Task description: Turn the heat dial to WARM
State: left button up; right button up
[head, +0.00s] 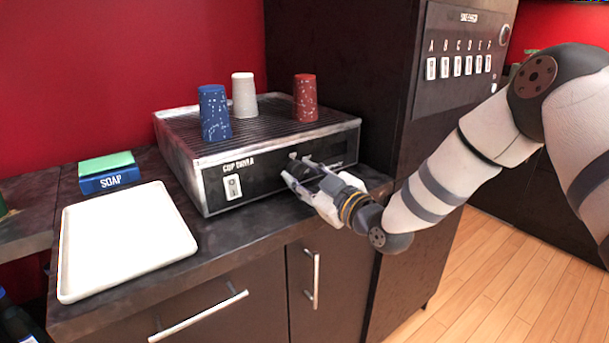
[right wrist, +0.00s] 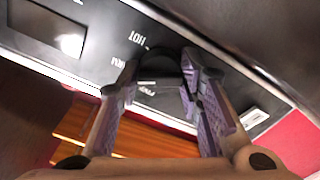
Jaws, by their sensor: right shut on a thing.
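The cup dryer (head: 330,135) is a low metal box with a black front panel on the counter. Its heat dial (right wrist: 158,62) is a dark round knob at the right part of that panel. My right gripper (head: 303,176) is shut on the dial, with one purple-grey finger on each side of it; the right wrist view shows these fingers (right wrist: 160,78) too. In that view a HOT label is above and left of the dial, and a partly hidden label below it seems to read WARM. The dial's pointer cannot be made out. My left gripper is not in view.
A blue cup (head: 214,112), a white cup (head: 244,96) and a red cup (head: 305,98) stand upside down on the dryer. A rocker switch (head: 232,187) is on its front left. A dark cabinet (head: 385,100) stands close right.

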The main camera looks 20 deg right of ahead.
dwell(0.4)
jog(key=o, duration=1.2)
jog(key=shift+c, duration=0.2)
jog(key=v, duration=1.2)
